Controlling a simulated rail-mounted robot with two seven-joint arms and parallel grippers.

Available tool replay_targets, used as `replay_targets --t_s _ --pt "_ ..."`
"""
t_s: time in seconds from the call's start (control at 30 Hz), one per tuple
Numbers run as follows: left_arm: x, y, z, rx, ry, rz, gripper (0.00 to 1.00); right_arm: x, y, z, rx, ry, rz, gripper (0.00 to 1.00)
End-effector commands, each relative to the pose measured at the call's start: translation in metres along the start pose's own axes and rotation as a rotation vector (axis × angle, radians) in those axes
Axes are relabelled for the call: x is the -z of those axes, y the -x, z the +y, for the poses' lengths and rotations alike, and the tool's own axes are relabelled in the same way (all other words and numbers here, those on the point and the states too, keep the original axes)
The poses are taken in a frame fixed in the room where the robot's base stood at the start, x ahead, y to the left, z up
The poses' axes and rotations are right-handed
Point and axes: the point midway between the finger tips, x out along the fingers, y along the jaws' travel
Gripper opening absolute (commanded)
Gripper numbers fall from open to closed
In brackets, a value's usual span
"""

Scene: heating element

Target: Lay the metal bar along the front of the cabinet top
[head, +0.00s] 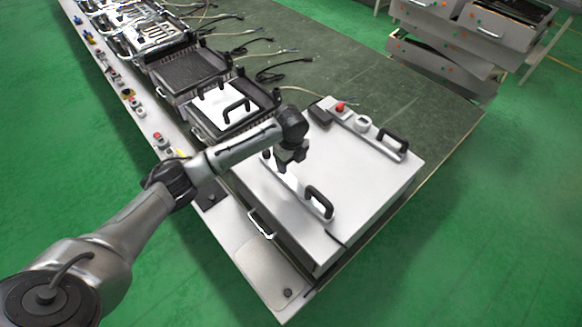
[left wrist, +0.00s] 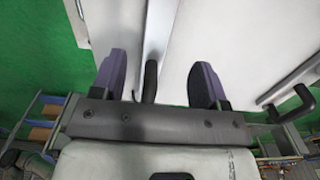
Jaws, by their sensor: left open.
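The cabinet top (head: 370,190) is a large pale panel at the near end of the bench in the head view; it also fills much of the left wrist view (left wrist: 215,35). The metal bar (head: 291,183) appears as a narrow strip near the cabinet's left edge, beside a black handle (head: 319,202). A narrow metal strip (left wrist: 157,40) also runs between my fingers in the left wrist view. My left gripper (head: 291,161) is open above the strip, its fingers on either side; contact cannot be told. My right gripper is not in view.
A second black handle (head: 393,143), a red button (head: 340,106) and a round knob (head: 362,123) stand along the cabinet's far right side. Several grill-like units (head: 188,70) line the bench behind. The green bench surface (head: 330,60) beyond is mostly clear, with cables.

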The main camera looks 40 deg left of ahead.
Motion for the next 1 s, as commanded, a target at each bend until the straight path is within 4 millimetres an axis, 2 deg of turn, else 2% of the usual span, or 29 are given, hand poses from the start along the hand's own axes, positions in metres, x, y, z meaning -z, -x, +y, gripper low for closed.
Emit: replay_targets --t_s 0.2,0.67,0.77,0.87,1.0 --pt "0.000 0.015 0.000 0.001 0.000 -0.001 0.68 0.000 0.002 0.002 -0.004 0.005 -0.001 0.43" --pt "0.000 0.016 -0.001 0.004 0.031 -0.004 0.68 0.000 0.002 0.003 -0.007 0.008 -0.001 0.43" --pt "-0.001 0.018 -0.003 0.022 0.133 -0.015 0.68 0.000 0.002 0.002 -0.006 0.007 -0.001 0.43" --pt "0.000 0.027 -0.010 0.089 0.311 -0.042 0.68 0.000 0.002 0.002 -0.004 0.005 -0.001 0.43" --pt "0.018 0.058 -0.026 0.308 0.607 -0.052 0.68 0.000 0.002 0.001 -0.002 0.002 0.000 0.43"
